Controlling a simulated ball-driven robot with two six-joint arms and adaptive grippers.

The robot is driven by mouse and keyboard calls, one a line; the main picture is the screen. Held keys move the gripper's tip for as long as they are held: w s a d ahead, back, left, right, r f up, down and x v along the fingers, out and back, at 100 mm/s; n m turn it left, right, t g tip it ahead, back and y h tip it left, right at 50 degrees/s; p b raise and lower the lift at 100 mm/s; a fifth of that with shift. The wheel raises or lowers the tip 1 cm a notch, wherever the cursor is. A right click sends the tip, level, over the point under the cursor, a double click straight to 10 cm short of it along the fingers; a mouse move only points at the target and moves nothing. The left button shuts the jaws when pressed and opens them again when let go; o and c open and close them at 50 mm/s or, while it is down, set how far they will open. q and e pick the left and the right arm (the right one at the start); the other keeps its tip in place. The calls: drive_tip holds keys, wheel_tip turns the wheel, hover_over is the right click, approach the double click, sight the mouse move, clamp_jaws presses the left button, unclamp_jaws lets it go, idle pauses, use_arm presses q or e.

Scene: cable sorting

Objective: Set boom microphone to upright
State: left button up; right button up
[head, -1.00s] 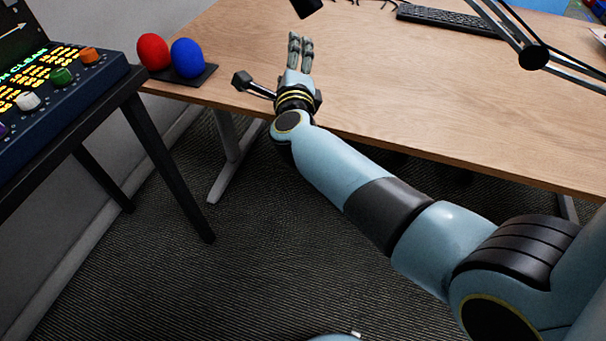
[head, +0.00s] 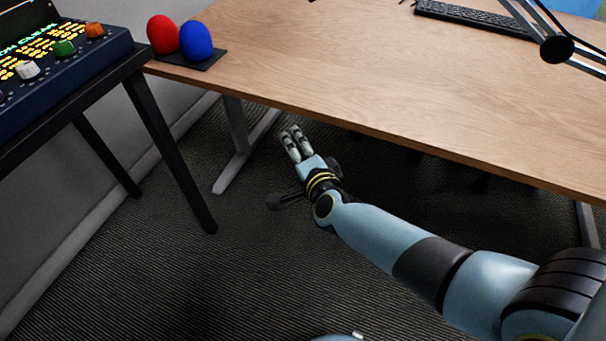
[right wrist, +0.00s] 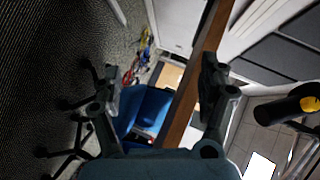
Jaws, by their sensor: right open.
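My left gripper is not in view.
The wooden desk (head: 390,90) is mostly bare. A keyboard (head: 475,18) lies at its back. A red ball (head: 162,33) and a blue ball (head: 196,41) sit on a dark base at its left corner. A control panel (head: 60,55) stands on the left. Blue seating (right wrist: 150,105) shows beyond the fingers.

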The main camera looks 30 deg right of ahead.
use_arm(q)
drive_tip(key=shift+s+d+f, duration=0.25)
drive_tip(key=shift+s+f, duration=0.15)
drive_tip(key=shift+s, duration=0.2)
use_arm(e)
drive_tip(key=s+f, duration=0.1)
drive_tip(key=f+n, duration=0.1)
drive_tip(key=s+f+n+y, duration=0.1)
drive_tip(key=f, duration=0.1)
drive_tip(key=shift+s+a+g, duration=0.3)
drive_tip(key=shift+s+g, duration=0.05)
drive_tip(key=shift+g, duration=0.05)
